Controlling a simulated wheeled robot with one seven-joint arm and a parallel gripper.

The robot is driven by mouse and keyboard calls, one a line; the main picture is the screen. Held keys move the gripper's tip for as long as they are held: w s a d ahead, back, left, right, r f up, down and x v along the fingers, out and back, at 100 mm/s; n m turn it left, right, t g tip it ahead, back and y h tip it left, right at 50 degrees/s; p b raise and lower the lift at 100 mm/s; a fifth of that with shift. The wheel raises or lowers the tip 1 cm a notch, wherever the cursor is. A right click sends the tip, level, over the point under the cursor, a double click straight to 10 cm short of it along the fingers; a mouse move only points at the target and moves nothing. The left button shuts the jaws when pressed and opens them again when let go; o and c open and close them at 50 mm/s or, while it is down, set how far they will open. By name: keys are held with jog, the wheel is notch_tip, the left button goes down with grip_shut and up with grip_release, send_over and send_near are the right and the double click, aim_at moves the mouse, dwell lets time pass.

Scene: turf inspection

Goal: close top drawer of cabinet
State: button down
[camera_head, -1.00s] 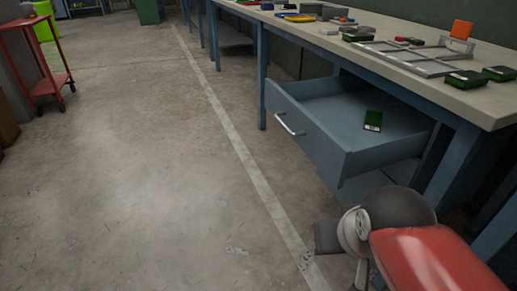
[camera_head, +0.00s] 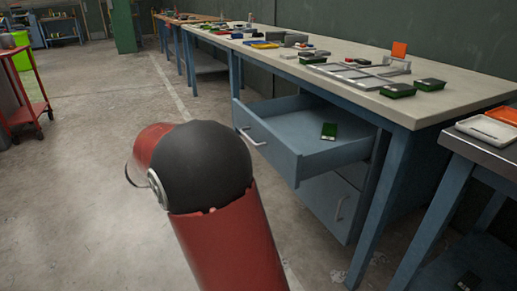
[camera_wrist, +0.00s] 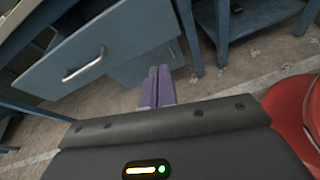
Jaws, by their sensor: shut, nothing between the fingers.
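The cabinet's top drawer (camera_head: 269,145) is blue-grey with a silver handle (camera_head: 250,137) and stands pulled out from under the workbench. A dark green box (camera_head: 329,131) lies inside it. The lower drawer (camera_head: 332,204) beneath looks shut. In the wrist view the top drawer's front (camera_wrist: 97,56) and its handle (camera_wrist: 84,66) show at the upper left. My gripper (camera_wrist: 157,86) is shut and empty, its fingers pointing toward the cabinet, apart from the handle and to its right. In the head view my arm hides the gripper.
The workbench top (camera_head: 450,84) carries several trays and small boxes. A metal table (camera_head: 480,146) with an orange and white tray (camera_head: 489,127) stands at the right. A red cart (camera_head: 25,105) is at the far left. The floor left of the bench is clear.

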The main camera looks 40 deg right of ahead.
jog(key=w+n+h, duration=0.3)
jog(key=w, duration=0.3)
jog(key=h, duration=0.1)
send_near(274, 148)
jog(key=x, duration=0.7)
jog(key=shift+p, duration=0.3)
jog(key=p+x, duration=0.1)
jog(key=x, duration=2.8)
jog(key=shift+s, duration=0.15)
jog(key=shift+d+r, duration=0.1)
jog(key=shift+r, duration=0.05)
jog(key=shift+s+r, duration=0.1)
jog(key=shift+p, duration=0.3)
